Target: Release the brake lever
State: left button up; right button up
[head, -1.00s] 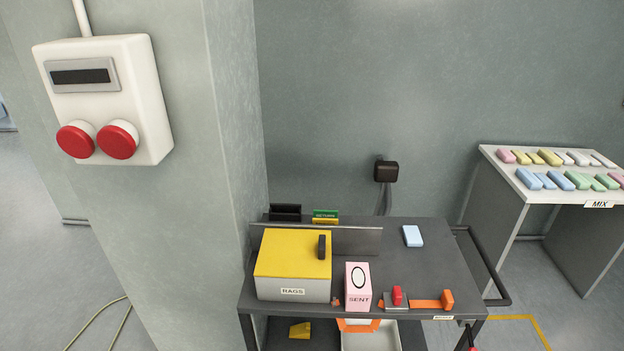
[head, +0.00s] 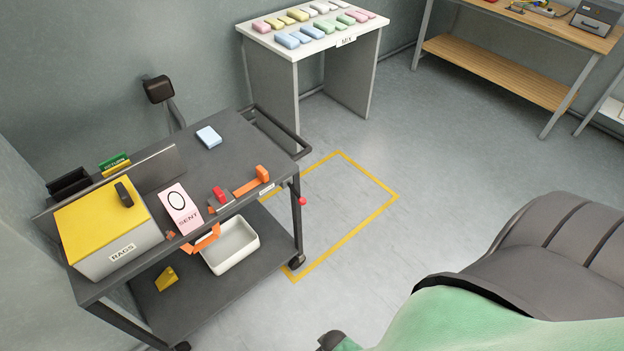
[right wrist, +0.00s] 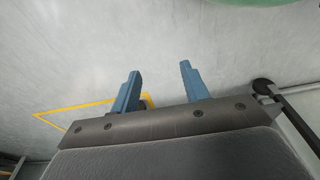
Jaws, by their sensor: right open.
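A grey cart (head: 225,165) stands at the left of the head view. A small lever with a red knob (head: 302,201) sticks out by its front right leg and looks like the brake lever. Whether it is set or released I cannot tell. My right gripper (right wrist: 158,72) shows in the right wrist view, its two blue fingers apart with nothing between them. Bare floor lies beyond the fingers, with part of a yellow floor outline. The lever is not seen in that view. My left gripper is not in view.
The cart carries a yellow-lidded RAGS box (head: 105,222), a pink SENT card (head: 179,207), a light blue block (head: 208,137) and a white bin (head: 232,246) below. A yellow floor outline (head: 371,217) encloses clear floor. A MIX table (head: 292,62) and wooden bench (head: 497,72) stand behind.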

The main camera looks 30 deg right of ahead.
aim_at(302, 201)
jog(key=z, duration=0.8)
